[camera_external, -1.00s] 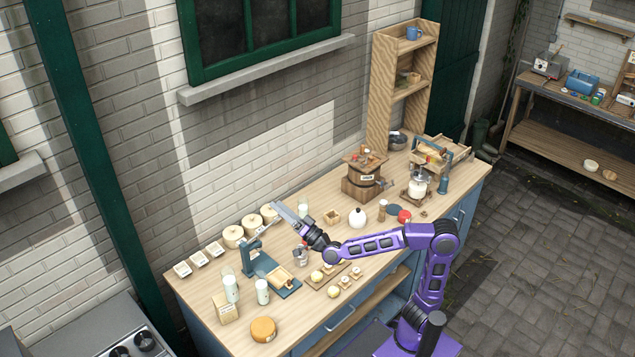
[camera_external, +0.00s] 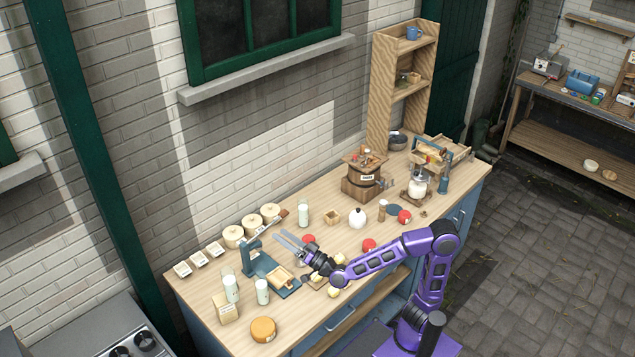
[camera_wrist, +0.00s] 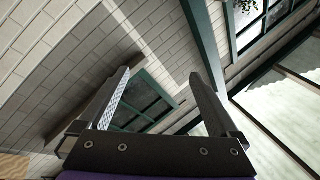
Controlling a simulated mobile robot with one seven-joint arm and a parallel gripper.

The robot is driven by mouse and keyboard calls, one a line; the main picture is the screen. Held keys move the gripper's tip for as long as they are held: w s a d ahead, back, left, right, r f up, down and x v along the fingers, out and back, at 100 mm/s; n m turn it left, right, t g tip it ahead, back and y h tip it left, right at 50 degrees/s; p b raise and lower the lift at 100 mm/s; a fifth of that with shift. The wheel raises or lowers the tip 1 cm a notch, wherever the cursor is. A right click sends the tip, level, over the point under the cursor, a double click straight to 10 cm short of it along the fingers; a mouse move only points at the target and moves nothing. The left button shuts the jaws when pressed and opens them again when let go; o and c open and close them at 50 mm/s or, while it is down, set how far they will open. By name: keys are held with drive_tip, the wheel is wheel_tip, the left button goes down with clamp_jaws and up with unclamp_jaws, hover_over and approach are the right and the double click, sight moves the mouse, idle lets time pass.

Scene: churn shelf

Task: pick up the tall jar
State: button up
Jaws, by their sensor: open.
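Three tall, pale glass jars stand upright on the wooden counter (camera_external: 330,300). One tall jar (camera_external: 303,214) is near the back, right of the round lidded crocks. Another jar (camera_external: 231,289) and a third jar (camera_external: 262,292) stand at the front left. I cannot tell which one the task means. My gripper (camera_external: 280,236) is open and empty above the counter, its fingers pointing left and back, apart from all the jars. The back jar appears right of and beyond its fingertips. In the wrist view my open gripper (camera_wrist: 160,75) has only wall and window between its fingers.
A blue press (camera_external: 262,263) stands left of my gripper. Round crocks (camera_external: 233,237) line the back.

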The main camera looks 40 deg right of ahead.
drive_tip(key=w+a+f+n+g+b, duration=0.1)
drive_tip(key=a+f+n+g, duration=0.3)
drive_tip(key=f, duration=1.1)
drive_tip(key=a+f+n+g, duration=0.1)
drive_tip(key=a+f+n, duration=0.35)
drive_tip(key=f, duration=1.05)
drive_tip(key=b, duration=0.3)
approach(236, 289)
drive_tip(key=shift+y, duration=0.4)
drive_tip(key=shift+d+p+x, duration=0.15)
drive_tip(key=shift+p+x, duration=0.2)
drive_tip(key=shift+x, duration=2.8)
drive_tip(key=shift+d+p+x, duration=0.15)
drive_tip(key=shift+p+x, duration=0.15)
drive_tip(key=shift+x, duration=2.85)
drive_tip(key=shift+f, duration=0.2)
